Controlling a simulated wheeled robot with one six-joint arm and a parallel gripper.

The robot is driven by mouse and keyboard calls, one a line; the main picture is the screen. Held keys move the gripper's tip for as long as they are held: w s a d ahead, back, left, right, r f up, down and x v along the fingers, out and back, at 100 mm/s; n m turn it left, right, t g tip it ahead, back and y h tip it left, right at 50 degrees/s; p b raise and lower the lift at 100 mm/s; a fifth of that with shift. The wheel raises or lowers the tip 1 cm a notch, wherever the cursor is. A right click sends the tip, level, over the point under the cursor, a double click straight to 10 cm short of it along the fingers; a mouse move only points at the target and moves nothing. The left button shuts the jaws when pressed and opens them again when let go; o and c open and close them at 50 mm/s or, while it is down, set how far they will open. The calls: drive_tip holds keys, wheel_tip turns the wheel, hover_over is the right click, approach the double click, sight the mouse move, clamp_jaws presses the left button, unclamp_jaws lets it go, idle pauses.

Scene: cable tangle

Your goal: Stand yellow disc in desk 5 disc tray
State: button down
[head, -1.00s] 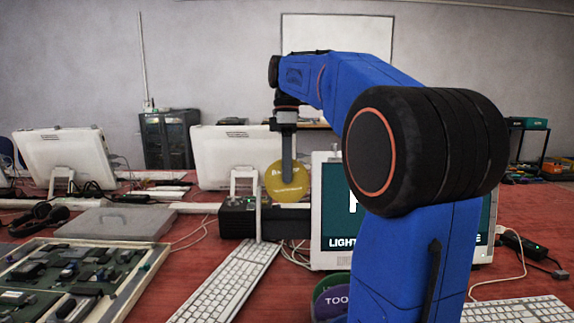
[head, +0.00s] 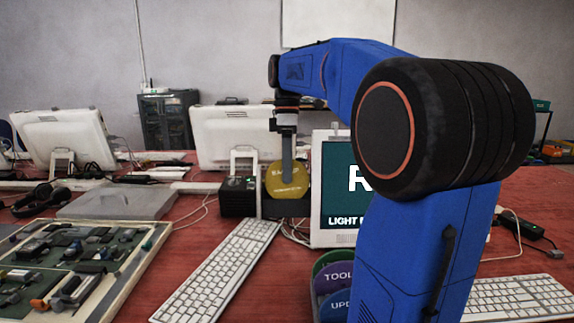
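The yellow disc (head: 298,184), with printed lettering, is upright in my gripper (head: 287,172). One dark finger lies across the disc's near face; the other finger is hidden behind it. The disc hangs in front of a black box on the desk and left of a lit monitor. My arm hides the tray's right side. I cannot read a desk number on it.
A white keyboard (head: 220,272) lies left of the tray. The lit monitor (head: 336,185) stands behind the tray, partly hidden by my arm. A circuit board panel (head: 75,262) is at left, a black box (head: 238,197) behind. Another keyboard (head: 520,297) is at right.

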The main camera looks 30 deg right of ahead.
drive_tip(key=shift+x, duration=1.6)
drive_tip(key=c, duration=1.9)
unclamp_jaws()
drive_tip(key=shift+s, duration=0.1)
drive_tip(key=shift+f, duration=0.1)
drive_tip(key=v, duration=1.3)
drive_tip(key=shift+r, duration=0.25)
drive_tip(key=shift+s, duration=0.15)
